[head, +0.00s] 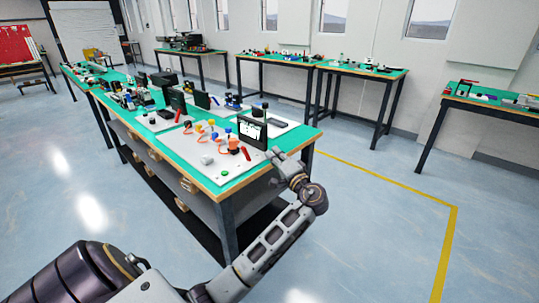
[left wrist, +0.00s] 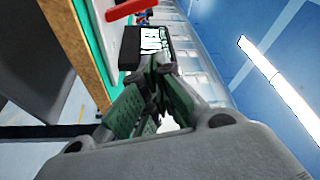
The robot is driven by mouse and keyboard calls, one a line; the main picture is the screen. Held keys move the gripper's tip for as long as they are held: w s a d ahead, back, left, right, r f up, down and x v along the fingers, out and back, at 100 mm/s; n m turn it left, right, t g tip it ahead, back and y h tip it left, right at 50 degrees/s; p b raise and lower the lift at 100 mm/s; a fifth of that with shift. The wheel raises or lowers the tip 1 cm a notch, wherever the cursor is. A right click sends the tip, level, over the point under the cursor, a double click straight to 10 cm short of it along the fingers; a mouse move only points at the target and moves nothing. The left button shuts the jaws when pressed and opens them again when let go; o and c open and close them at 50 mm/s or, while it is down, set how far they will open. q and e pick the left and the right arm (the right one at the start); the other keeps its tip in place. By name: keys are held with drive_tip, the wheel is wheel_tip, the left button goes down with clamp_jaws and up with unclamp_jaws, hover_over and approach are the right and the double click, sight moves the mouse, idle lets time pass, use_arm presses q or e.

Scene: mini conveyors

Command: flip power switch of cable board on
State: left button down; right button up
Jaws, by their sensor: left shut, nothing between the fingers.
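The cable board (head: 196,158) is a white panel at the near end of the green-topped table. It carries orange cables, coloured knobs, a green button (head: 225,172) and a red lever-like part (head: 246,153); I cannot tell for sure which part is the power switch. A black display box (head: 252,132) stands at its right edge. My left gripper (head: 277,154) is shut and empty, just right of the board by the table's edge. In the left wrist view, its fingertips (left wrist: 161,65) are below the display box (left wrist: 131,47), and a red bar (left wrist: 133,8) shows at the top.
More panels and devices (head: 152,118) crowd the table (head: 240,184) behind the board. Other tables with small parts (head: 375,70) stand along the back wall. The floor right of the table is clear, with a yellow line (head: 400,184).

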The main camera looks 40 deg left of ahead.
sight(246, 154)
use_arm(q)
drive_tip(key=b+x, duration=0.1)
drive_tip(key=x, duration=0.6)
drive_tip(key=shift+x, duration=1.2)
drive_tip(key=shift+s+f, duration=0.2)
drive_tip(key=shift+s, duration=0.1)
drive_tip(key=shift+s+f+b, duration=0.2)
drive_tip(key=shift+s+b, duration=0.05)
drive_tip(key=shift+s, duration=0.3)
drive_tip(key=shift+s+f+b, duration=0.2)
drive_tip(key=shift+s+b, duration=0.05)
drive_tip(key=shift+s, duration=0.35)
drive_tip(key=shift+s+f, duration=0.15)
drive_tip(key=shift+s, duration=0.35)
use_arm(e)
drive_tip(key=shift+a+r+t, duration=0.25)
drive_tip(key=shift+a+t, duration=0.05)
drive_tip(key=shift+a, duration=0.1)
drive_tip(key=shift+a, duration=0.1)
drive_tip(key=shift+w+y, duration=0.15)
drive_tip(key=shift+y, duration=0.15)
